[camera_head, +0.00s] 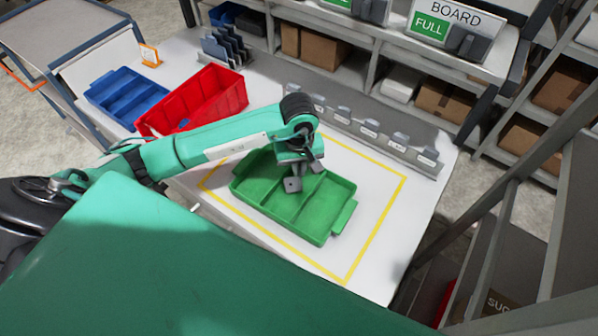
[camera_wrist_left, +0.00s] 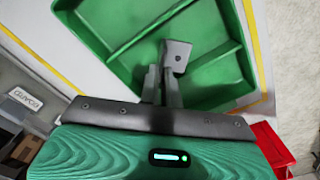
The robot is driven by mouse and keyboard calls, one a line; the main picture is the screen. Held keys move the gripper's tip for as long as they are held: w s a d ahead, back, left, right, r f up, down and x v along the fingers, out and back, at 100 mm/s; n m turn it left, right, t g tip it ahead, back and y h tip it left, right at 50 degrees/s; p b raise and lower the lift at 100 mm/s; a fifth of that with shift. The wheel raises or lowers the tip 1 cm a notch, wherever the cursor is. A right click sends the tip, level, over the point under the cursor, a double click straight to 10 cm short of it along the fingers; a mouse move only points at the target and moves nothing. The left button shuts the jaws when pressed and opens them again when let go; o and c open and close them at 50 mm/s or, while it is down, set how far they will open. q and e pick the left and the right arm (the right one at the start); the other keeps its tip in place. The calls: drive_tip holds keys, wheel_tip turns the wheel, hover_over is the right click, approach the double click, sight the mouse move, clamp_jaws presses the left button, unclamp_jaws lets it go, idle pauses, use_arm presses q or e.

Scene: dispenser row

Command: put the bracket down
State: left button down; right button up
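A grey bracket (camera_head: 293,185) with a small hole is at the fingertips of my left gripper (camera_head: 303,168), over the middle of the green tray (camera_head: 318,222). In the left wrist view the bracket (camera_wrist_left: 178,54) sticks out past the gripper's fingers (camera_wrist_left: 162,84), which look closed on it. The green tray (camera_wrist_left: 214,62) lies beneath with its dividers showing. I cannot tell whether the bracket touches the tray floor. My right gripper is not in view.
The tray lies inside a yellow outline (camera_head: 378,236) on the white table. A red bin (camera_head: 205,100) and a blue tray (camera_head: 125,97) stand to the left. A row of small labelled holders (camera_head: 370,130) lines the back edge. White tabletop is free right of the tray.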

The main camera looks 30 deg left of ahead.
use_arm(q)
wheel_tip(320, 180, down, 4)
drive_tip(key=shift+f+p, duration=0.1)
drive_tip(key=shift+p, duration=0.65)
drive_tip(key=shift+f, duration=0.1)
drive_tip(key=c, duration=1.6)
unclamp_jaws()
drive_tip(key=shift+r+b, duration=0.3)
drive_tip(key=shift+b, duration=0.05)
wheel_tip(320, 180, up, 10)
drive_tip(key=b, duration=0.4)
drive_tip(key=shift+f, duration=0.15)
drive_tip(key=shift+r+b, duration=0.4)
drive_tip(key=shift+r, duration=0.55)
